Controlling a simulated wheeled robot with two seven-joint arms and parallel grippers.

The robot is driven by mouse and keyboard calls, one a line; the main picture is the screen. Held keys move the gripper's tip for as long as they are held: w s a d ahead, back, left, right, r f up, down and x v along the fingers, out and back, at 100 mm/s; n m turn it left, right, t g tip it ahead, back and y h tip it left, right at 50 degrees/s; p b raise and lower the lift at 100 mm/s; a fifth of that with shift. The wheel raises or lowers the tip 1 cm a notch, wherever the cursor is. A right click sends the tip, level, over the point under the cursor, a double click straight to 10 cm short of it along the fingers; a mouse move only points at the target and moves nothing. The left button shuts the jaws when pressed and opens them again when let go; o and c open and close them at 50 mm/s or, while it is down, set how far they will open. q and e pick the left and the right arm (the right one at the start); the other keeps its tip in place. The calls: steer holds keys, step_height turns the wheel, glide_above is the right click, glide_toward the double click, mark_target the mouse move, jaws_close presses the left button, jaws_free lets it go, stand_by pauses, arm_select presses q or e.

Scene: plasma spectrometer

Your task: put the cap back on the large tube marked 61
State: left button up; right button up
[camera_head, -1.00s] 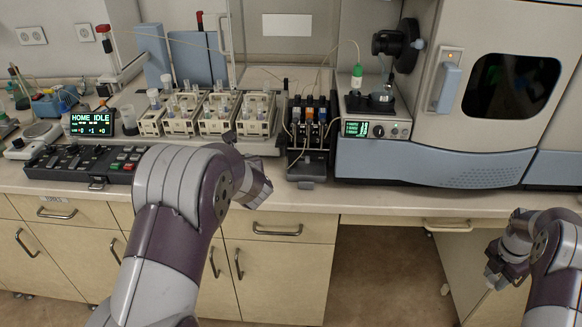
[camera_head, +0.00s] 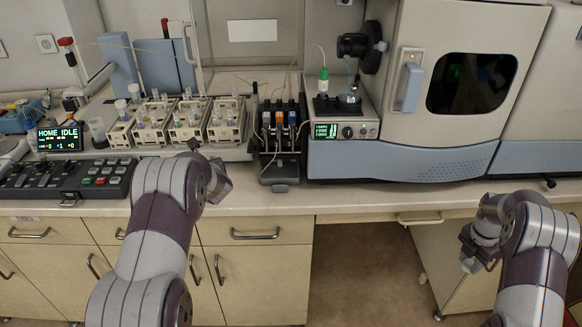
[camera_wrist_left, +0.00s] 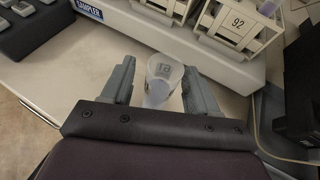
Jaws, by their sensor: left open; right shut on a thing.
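The large tube (camera_wrist_left: 157,88), pale and translucent, stands between the open fingers of my left gripper (camera_wrist_left: 160,76) in the left wrist view. Its mark looks like 61 seen upside down. Fingers lie on both sides with gaps. I cannot tell whether its top is open. In the head view my left gripper (camera_head: 218,182) is at the bench's front edge, and my arm hides the tube. My right gripper (camera_head: 470,262) is low at the right, in front of the bench. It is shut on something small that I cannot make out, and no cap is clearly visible.
The sampler (camera_wrist_left: 150,30) with racks of tubes, one marked 92 (camera_wrist_left: 238,22), stands just behind the tube. A dark pump block (camera_head: 280,150) and the spectrometer (camera_head: 430,160) stand to the right. A control panel (camera_head: 75,180) lies left.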

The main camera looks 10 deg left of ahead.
arm_select(q)
steer(key=shift+x, duration=0.9)
arm_select(e)
steer(key=shift+r, duration=0.15)
arm_select(q)
steer(key=shift+r, duration=0.1)
steer(key=shift+c, duration=0.2)
jaws_close()
steer(key=shift+r, duration=0.1)
